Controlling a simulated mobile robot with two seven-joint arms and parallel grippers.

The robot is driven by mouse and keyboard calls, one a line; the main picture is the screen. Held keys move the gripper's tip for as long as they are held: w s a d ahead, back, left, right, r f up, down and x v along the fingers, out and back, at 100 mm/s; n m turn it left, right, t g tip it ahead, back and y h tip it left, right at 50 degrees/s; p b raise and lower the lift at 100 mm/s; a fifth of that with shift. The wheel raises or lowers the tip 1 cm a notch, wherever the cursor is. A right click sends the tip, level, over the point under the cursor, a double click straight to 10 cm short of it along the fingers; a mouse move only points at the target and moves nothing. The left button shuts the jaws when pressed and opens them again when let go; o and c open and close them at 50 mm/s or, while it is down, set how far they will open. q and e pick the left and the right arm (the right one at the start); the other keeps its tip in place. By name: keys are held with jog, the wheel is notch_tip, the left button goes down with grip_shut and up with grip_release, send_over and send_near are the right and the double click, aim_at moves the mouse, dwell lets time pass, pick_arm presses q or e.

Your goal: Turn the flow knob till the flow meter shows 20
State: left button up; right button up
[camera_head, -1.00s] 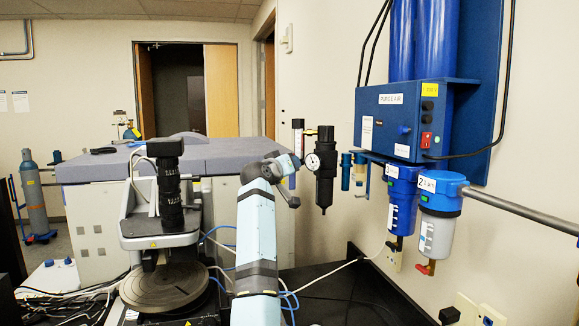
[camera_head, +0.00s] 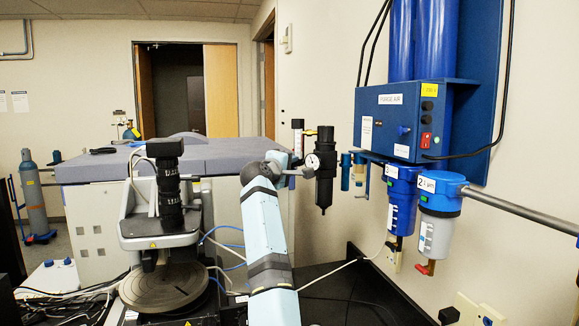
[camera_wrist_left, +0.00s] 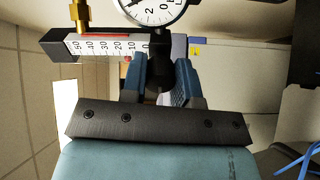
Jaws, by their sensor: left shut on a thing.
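The flow meter (camera_head: 297,139) is a narrow upright tube with a white scale, left of the black regulator. In the left wrist view its scale (camera_wrist_left: 100,46) lies sideways, with 50 at left and 0 by the fingers. I cannot make out its reading. My left gripper (camera_wrist_left: 161,62) has its blue fingers shut on the dark flow knob (camera_wrist_left: 158,74) at the zero end of the scale. The fingers partly cover the knob. In the head view my own arm hides the knob and fingertips. My right gripper does not show.
A round pressure gauge (camera_head: 313,162) sits close right of the flow meter, on the black regulator (camera_head: 325,185). Blue filter housings (camera_head: 400,205) hang on the right wall. A microscope-like instrument (camera_head: 168,200) stands left of my arm.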

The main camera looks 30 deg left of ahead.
pick_arm(q)
jog(key=n, duration=0.3)
jog(key=shift+n, duration=1.8)
jog(key=o, duration=0.9)
jog(key=shift+o, duration=0.2)
jog(key=shift+s, duration=0.1)
jog(key=s+d+b, duration=0.1)
jog(key=s+b, duration=0.3)
jog(key=s, duration=0.9)
jog(key=shift+s, duration=0.3)
